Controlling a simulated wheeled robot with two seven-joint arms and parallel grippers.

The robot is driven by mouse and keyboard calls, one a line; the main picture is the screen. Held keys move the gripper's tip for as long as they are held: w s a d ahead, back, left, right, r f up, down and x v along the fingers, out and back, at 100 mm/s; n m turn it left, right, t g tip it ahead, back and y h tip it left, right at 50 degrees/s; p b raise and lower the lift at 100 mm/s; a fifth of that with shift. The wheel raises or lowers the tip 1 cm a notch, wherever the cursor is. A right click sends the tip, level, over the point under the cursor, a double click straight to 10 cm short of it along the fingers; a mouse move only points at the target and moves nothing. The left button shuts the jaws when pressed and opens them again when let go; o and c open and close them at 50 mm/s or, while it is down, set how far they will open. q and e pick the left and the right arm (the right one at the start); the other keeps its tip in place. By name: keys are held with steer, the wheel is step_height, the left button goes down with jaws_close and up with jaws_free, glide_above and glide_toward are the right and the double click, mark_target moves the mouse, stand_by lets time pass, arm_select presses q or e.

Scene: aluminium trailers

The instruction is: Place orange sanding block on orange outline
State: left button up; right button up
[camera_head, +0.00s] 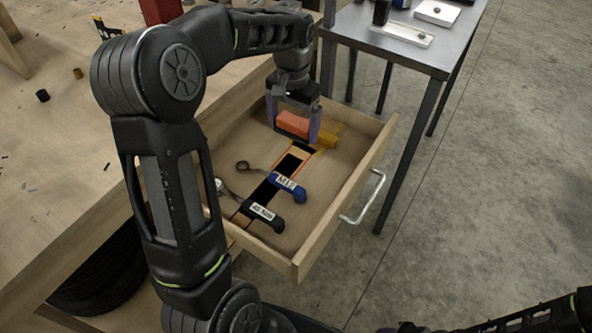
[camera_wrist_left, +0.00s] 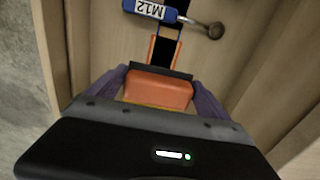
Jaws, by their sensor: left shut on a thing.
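The orange sanding block (camera_head: 292,124) is held between the fingers of my left gripper (camera_head: 293,128), inside the open wooden drawer. The block also shows between the purple-grey fingers in the left wrist view (camera_wrist_left: 158,90). The orange outline (camera_head: 300,154) lies on the drawer floor just in front of the block. It also shows in the left wrist view (camera_wrist_left: 164,50), and the block hides part of it there. I cannot tell whether the block touches the drawer floor. My right gripper is not in view.
The drawer (camera_head: 345,165) also holds a blue-handled tool marked M12 (camera_head: 287,184), a black-handled tool (camera_head: 262,215) and a yellow object (camera_head: 328,137) beside my left fingers. A metal table (camera_head: 420,50) stands behind right. Its legs are close to the drawer's handle (camera_head: 366,202).

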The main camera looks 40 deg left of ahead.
arm_select(q)
steer(key=shift+s+a, duration=0.15)
steer(key=shift+a, duration=0.1)
steer(key=shift+f, duration=0.15)
glide_above(292, 161)
steer(key=shift+s+f+b, duration=0.1)
steer(key=shift+f+b, duration=0.2)
steer(key=shift+f, duration=2.1)
steer(key=shift+f+b, duration=0.3)
steer(key=shift+f, duration=2.2)
steer(key=shift+f, duration=0.1)
steer(key=o, duration=1.2)
